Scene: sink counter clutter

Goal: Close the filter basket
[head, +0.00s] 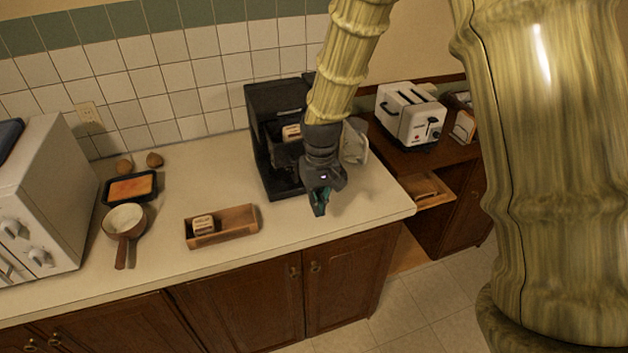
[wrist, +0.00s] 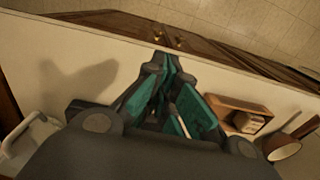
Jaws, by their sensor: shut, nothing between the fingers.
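The black coffee machine (head: 262,100) stands at the back of the counter, left of my forearm. A pale, partly see-through part (head: 356,142), which looks like the filter basket swung out to the right, shows behind my wrist. A pale piece, likely the same part, is at the lower left of the wrist view (wrist: 30,140). My gripper (head: 320,208) is shut and empty, in front of the machine above the counter's front area. It also shows in the wrist view (wrist: 168,68), apart from the basket. My wrist hides part of the machine and basket.
A wooden tray (head: 240,222) holding a small block-like item (head: 203,225) lies left of my gripper. A pan (head: 124,222), black dish (head: 130,187) and microwave (head: 45,190) are farther left. A toaster (head: 408,117) stands right. The counter's front right is clear.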

